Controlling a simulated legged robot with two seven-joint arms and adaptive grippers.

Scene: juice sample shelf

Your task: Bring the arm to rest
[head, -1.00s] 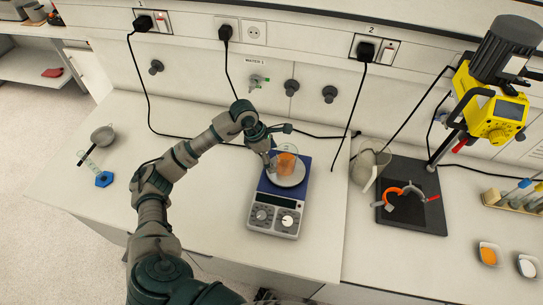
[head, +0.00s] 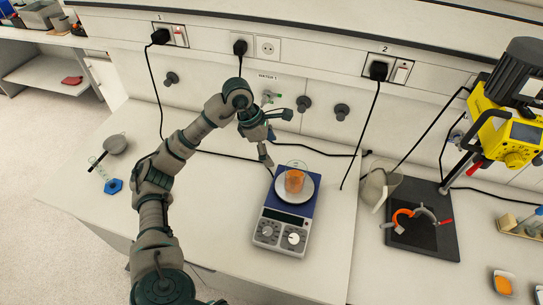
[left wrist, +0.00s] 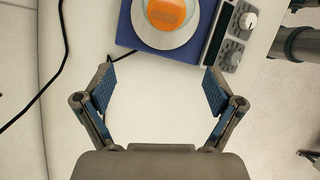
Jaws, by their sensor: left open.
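My left arm comes up from the bottom of the head view. Its gripper (head: 276,136) is open and empty, behind and to the left of a glass beaker with orange contents (head: 294,181). The beaker stands upright on the round pan of a blue and grey balance (head: 281,231), apart from the fingers. In the left wrist view the two spread fingers (left wrist: 160,90) have only bare white bench between them. The beaker's orange contents (left wrist: 166,12) and the balance (left wrist: 216,38) lie beyond the fingertips. My right gripper is not in view.
A yellow stirrer (head: 508,135) on a dark base (head: 431,239) stands at right, with a clear jug (head: 377,188) beside it. Black cables (head: 361,135) hang behind the balance. A grey strainer-like item (head: 115,144) and blue hexagonal piece (head: 113,186) lie at left.

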